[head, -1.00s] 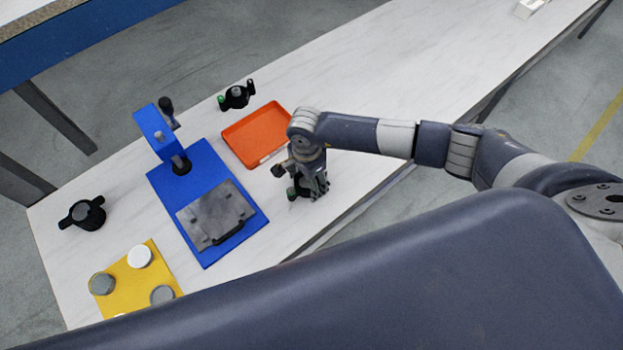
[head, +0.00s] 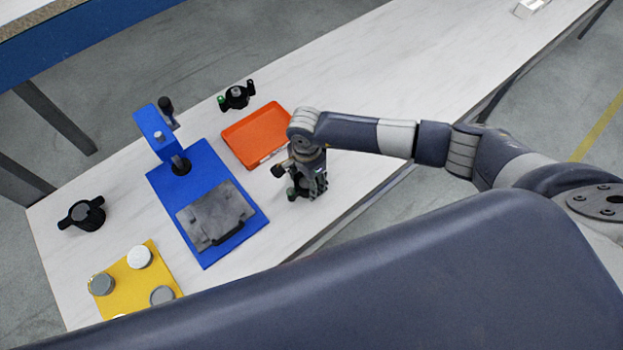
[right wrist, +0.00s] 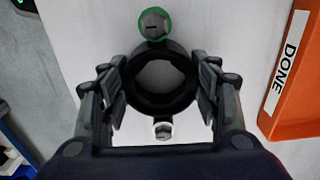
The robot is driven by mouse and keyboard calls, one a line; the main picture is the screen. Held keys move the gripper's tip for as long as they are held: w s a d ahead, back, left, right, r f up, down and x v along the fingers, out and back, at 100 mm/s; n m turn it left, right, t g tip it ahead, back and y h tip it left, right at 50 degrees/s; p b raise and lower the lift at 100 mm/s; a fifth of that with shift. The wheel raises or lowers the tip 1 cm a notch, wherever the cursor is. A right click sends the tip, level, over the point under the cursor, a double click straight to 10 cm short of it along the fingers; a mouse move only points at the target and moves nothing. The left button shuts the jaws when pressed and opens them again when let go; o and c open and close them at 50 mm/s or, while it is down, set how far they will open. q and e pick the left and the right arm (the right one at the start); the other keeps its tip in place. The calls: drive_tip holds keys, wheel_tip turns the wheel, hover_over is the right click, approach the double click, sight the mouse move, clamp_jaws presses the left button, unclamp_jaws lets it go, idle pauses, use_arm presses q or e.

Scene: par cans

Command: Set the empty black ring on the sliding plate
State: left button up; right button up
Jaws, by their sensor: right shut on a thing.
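An empty black ring (right wrist: 163,107) stands on the table, with a green-rimmed knob on one side and a white-rimmed knob on the other; the bare tabletop shows through its hole. My right gripper (head: 309,190) is down over it, and in the right wrist view its fingers (right wrist: 162,84) are shut on the ring from both sides. In the head view the gripper mostly hides this ring. The grey sliding plate (head: 213,212), with a dark handle at its front, lies on the blue press base (head: 240,239), left of the gripper. My left gripper is not in view.
The blue press column (head: 152,134) with its lever rises behind the plate. An orange tray (head: 256,135), marked DONE in the wrist view, lies beside the gripper. Other black rings stand behind (head: 237,97) and at left (head: 83,214). A yellow mat (head: 129,287) holds several round discs.

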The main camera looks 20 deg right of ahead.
drive_tip(key=shift+r+p, duration=2.05)
drive_tip(key=shift+r, duration=1)
